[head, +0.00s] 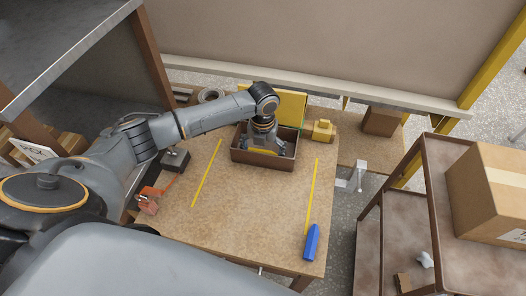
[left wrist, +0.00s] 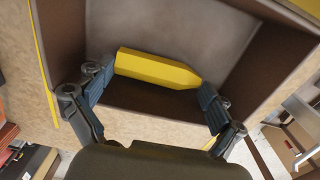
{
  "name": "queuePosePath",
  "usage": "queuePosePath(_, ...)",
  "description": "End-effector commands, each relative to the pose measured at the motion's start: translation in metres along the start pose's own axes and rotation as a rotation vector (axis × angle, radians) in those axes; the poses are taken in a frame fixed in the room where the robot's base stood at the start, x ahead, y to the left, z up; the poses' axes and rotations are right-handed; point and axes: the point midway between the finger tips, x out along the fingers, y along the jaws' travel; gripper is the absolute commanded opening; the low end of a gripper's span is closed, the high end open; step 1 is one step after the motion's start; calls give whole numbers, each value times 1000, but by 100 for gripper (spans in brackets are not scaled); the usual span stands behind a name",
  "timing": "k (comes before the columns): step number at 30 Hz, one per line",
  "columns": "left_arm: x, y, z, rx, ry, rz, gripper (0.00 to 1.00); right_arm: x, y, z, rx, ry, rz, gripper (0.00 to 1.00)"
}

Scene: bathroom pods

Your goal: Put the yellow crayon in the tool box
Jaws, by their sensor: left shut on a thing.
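The brown tool box (head: 255,161) stands open on the wooden table. My left gripper (head: 265,149) reaches down inside it from above. In the left wrist view the gripper (left wrist: 155,92) is shut on the yellow crayon (left wrist: 152,68), with one finger at its blunt end and the other at its pointed end. The crayon lies across between the fingertips, within the walls of the tool box (left wrist: 140,103). I cannot tell whether it touches the box floor. My right gripper is not in view.
A blue crayon-shaped piece (head: 312,243) lies near the table's front right. A yellow block-like object (head: 323,131) stands right of the box. An orange tool (head: 149,199) and a dark box (head: 175,160) are at left. A shelf cart (head: 450,240) stands at right. The table's middle is clear.

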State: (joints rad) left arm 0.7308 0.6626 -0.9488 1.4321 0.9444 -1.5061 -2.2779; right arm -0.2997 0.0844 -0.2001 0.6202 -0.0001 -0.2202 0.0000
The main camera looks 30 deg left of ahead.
Motion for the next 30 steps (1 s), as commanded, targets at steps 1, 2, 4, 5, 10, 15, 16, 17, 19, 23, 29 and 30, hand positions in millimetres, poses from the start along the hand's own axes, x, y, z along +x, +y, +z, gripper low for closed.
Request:
queuePosePath(1, 5, 0, 0, -1, 1, 0, 56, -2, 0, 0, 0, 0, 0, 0)
queuePosePath(2, 7, 0, 0, 0, 1, 0, 56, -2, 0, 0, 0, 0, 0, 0)
queuePosePath(4, 8, 0, 0, 1, 0, -1, 56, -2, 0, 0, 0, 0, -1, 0)
queuePosePath(5, 8, 0, 0, 1, -1, -1, 56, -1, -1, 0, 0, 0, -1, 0)
queuePosePath(10, 9, 0, 0, 1, -1, -1, 56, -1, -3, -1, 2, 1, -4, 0)
queuePosePath(15, 12, 0, 0, 1, 0, 0, 100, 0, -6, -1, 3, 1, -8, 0)
queuePosePath(16, 12, 0, 0, 1, 0, 0, 100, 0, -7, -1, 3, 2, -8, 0)
queuePosePath(17, 12, 0, 0, 1, 0, 0, 100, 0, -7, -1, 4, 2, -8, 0)
queuePosePath(19, 11, 0, 0, 1, 0, 0, 100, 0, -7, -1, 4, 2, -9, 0)
queuePosePath(23, 11, 0, 0, 1, 0, 0, 100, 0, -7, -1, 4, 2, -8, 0)
queuePosePath(29, 1, 0, 1, 0, -4, -2, 100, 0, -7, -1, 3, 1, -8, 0)
queuePosePath(30, -5, 0, 2, 1, -5, -2, 100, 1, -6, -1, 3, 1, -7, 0)
